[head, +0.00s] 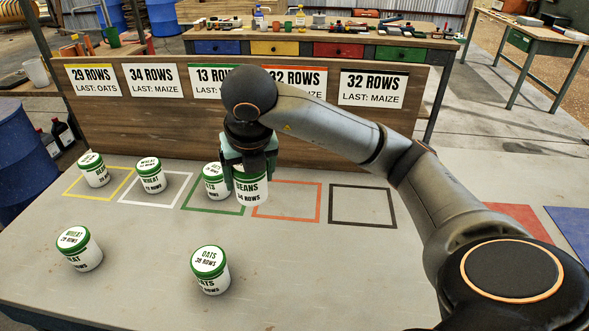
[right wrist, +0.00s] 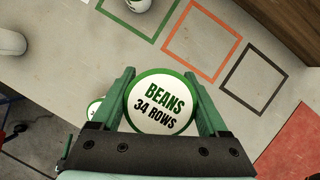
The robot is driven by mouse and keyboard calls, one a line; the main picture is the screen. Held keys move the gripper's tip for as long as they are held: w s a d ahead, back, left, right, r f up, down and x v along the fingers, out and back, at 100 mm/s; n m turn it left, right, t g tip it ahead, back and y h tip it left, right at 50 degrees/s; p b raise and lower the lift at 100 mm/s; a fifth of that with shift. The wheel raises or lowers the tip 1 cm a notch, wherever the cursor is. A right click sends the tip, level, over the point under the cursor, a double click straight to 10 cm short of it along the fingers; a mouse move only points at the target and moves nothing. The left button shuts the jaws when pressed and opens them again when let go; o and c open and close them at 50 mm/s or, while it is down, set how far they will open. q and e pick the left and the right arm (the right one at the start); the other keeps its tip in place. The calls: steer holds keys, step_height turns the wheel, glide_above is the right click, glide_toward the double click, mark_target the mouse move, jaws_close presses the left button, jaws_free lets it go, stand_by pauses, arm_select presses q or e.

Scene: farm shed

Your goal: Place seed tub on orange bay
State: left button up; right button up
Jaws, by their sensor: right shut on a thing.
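My right gripper (head: 249,165) is shut on a white seed tub (head: 251,190) with a green-rimmed lid, labelled BEANS, 34 ROWS. In the right wrist view the same tub (right wrist: 161,102) sits upright between the two green fingers. In the head view it overlaps the border between the green and orange bays; its height above the table is hard to tell. The orange bay (head: 319,203) is an empty painted outline, partly hidden by the tub. It also shows in the right wrist view (right wrist: 228,62). My left gripper is not in view.
A tub (head: 213,186) stands in the green bay (head: 190,194), close beside the held one. Tubs stand in the yellow (head: 95,173) and white bays (head: 150,177). The black bay (head: 363,227) is empty. Two tubs (head: 80,252) (head: 211,273) stand in front. A signboard (head: 300,146) rises behind.

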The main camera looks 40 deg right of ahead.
steer(key=shift+d+f, duration=0.15)
steer(key=shift+d, duration=0.15)
steer(key=w+d+f, duration=0.1)
steer(key=d+f, duration=0.2)
steer(key=d, duration=0.1)
steer(key=w+d+f, duration=0.2)
steer(key=d, duration=0.2)
steer(key=w+d+f+b, duration=0.1)
steer(key=d+f, duration=0.2)
steer(key=d, duration=0.1)
steer(key=shift+w+f, duration=0.25)
steer(key=shift+f, duration=0.05)
steer(key=shift+w+d+f, duration=0.15)
steer(key=shift+d+f, duration=0.25)
steer(key=shift+f, duration=0.1)
steer(key=shift+d+f, duration=0.15)
steer(key=shift+f, duration=1.55)
steer(key=shift+f+b, duration=0.25)
steer(key=shift+b, duration=0.05)
steer(key=o, duration=1.4)
steer(key=shift+r, duration=0.1)
